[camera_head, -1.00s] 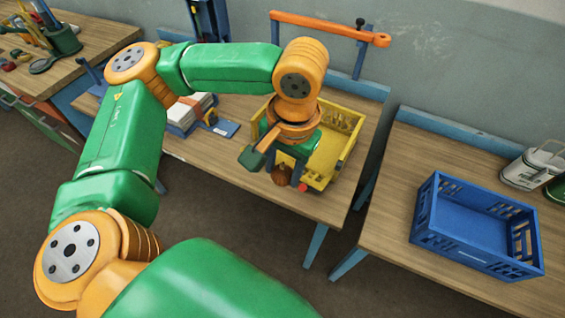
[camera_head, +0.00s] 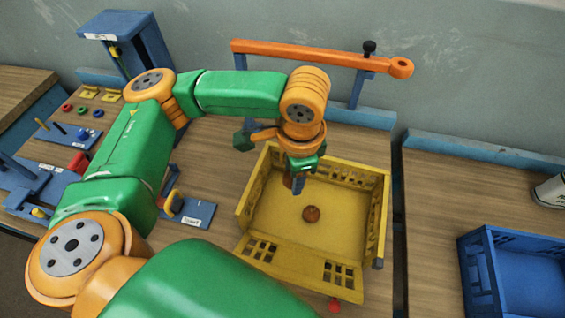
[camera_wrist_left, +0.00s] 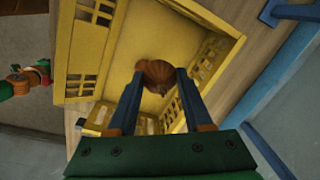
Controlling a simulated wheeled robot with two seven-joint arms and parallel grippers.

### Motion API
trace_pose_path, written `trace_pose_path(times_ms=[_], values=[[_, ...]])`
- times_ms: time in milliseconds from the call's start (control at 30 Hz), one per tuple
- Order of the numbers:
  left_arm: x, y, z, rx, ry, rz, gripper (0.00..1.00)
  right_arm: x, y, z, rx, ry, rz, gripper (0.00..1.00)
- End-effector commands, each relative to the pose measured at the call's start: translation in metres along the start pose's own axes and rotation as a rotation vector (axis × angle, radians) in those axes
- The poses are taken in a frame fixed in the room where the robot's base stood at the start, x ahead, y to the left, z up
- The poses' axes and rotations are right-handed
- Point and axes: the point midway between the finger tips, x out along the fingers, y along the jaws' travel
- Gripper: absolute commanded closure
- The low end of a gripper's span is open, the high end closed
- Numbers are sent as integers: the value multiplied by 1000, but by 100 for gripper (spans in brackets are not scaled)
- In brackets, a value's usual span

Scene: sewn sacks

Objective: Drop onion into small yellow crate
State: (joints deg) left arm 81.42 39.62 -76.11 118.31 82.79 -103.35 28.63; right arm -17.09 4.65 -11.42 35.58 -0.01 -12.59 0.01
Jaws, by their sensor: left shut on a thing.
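The yellow crate (camera_head: 375,215) stands on the middle table, open at the top; its slotted wall also shows in the left wrist view (camera_wrist_left: 85,45). My left gripper (camera_head: 298,188) points down over the crate's inside. In the left wrist view the brown onion (camera_wrist_left: 158,72) sits between the tips of my left gripper (camera_wrist_left: 155,80), which is shut on it. In the head view the finger largely hides what is between the jaws. My right gripper is out of view.
An orange bar (camera_head: 310,55) on blue posts runs behind the crate. A blue crate (camera_head: 480,275) stands on the table to the right, past a gap. A blue stand (camera_head: 135,45) and small blue fixtures (camera_head: 195,212) lie to the left.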

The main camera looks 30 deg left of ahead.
Motion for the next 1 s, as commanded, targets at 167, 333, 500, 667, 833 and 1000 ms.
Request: trace_pose_path(times_ms=[167,333,500,667,833,1000], values=[[-12,2,-15,413,42,4,100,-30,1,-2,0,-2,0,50],[-21,3,-27,786,82,4,100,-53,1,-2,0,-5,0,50],[-20,5,-34,978,103,2,100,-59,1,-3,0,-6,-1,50],[-8,6,-34,998,102,3,100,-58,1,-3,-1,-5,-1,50],[23,9,-33,997,102,1,100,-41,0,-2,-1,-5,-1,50],[45,11,-34,997,103,-1,100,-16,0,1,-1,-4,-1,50]])
